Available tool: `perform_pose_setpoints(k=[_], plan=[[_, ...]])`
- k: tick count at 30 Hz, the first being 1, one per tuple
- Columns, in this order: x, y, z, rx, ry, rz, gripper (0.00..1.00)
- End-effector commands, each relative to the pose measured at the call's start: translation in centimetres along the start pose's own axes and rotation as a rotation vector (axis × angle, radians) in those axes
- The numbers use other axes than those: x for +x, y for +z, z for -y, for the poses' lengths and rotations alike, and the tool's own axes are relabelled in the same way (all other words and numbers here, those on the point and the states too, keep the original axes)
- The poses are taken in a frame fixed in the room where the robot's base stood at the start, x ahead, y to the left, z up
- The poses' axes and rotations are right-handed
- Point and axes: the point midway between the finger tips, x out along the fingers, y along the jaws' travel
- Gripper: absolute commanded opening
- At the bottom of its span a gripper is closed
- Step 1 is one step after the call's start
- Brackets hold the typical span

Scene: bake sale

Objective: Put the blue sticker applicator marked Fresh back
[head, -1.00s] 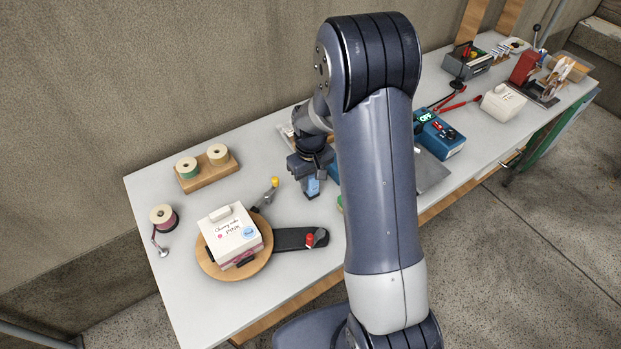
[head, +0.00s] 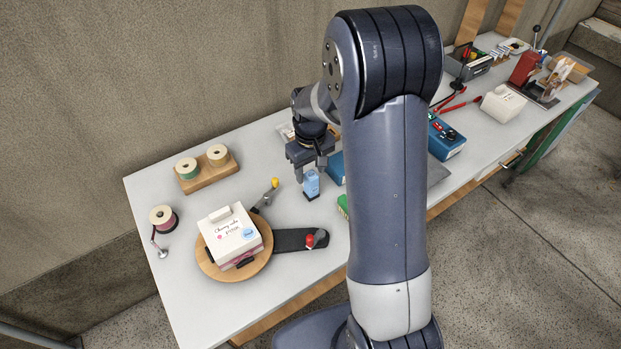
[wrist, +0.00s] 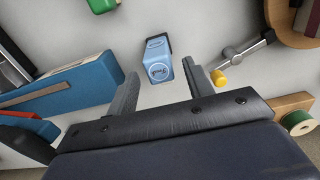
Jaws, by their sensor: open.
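The blue sticker applicator (head: 311,183) stands upright on the table, right of the turntable. In the wrist view, the applicator (wrist: 158,62) shows a round mark on its light-blue end; the lettering is too small to read surely. My gripper (head: 310,168) is open just behind and above it. In the wrist view its two fingers point toward the applicator, one on each side, with visible gaps and nothing gripped. A white cake box (head: 228,230) with handwriting, a round blue sticker (head: 249,233) and a pink dot sits on the wooden turntable (head: 207,263).
A yellow-tipped lever (head: 274,183) and a red-knobbed dark arm (head: 310,240) flank the turntable. A blue object (wrist: 65,88) and a green one (wrist: 103,4) lie close to my gripper.

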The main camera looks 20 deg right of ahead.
Motion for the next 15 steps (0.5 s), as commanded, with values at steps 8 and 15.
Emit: perform_pose_setpoints(k=[8,15], plan=[[-5.7,-0.1,0.0,0.0,0.001,-0.003,0.49],[-7.5,0.0,0.0,0.0,0.0,0.0,0.49]])
